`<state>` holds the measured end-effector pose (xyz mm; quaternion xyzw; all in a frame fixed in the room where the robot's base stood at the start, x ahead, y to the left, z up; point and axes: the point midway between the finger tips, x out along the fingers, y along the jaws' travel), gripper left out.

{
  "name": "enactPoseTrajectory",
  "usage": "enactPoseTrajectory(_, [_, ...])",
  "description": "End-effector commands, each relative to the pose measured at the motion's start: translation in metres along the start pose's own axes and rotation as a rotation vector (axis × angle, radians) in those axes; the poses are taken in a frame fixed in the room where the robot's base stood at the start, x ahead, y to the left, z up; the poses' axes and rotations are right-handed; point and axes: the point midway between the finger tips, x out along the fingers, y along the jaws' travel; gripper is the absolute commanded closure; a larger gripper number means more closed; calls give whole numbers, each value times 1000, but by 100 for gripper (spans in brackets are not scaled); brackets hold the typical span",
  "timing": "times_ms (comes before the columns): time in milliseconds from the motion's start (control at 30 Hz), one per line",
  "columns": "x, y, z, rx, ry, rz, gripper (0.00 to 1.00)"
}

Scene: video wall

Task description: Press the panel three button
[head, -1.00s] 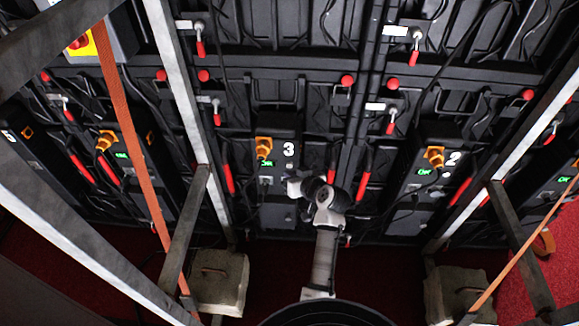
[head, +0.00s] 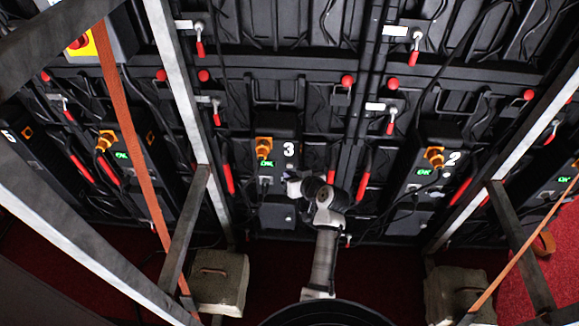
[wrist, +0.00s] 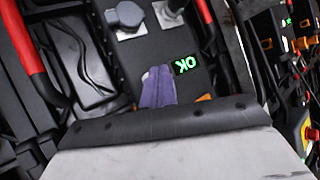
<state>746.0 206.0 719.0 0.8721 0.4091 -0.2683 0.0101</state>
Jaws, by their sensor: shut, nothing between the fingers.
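The panel three box (head: 275,126) is black, with a white 3 (head: 289,149), an orange plug (head: 263,147) and a green OK display (head: 267,163) on its face. My gripper (head: 293,187) is at the lower right of this display, close to the box. In the wrist view the shut, purple-grey fingers (wrist: 157,87) point at the dark box face, beside a green OK display (wrist: 186,64). I cannot tell whether the fingertips touch the face. I cannot make out the button clearly; the fingers and hand cover part of the face.
Panel two's box (head: 432,165) stands to the right, also showing OK. Pale metal struts (head: 180,85) and an orange strap (head: 130,130) cross the left side. Red-handled latches and loose cables cover the wall. Concrete blocks (head: 219,283) stand on the red floor.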

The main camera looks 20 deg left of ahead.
Motion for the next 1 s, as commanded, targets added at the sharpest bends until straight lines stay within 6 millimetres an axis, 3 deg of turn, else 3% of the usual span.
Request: enactPoseTrajectory(1000, [6, 4, -4, 0, 0, 0, 100])
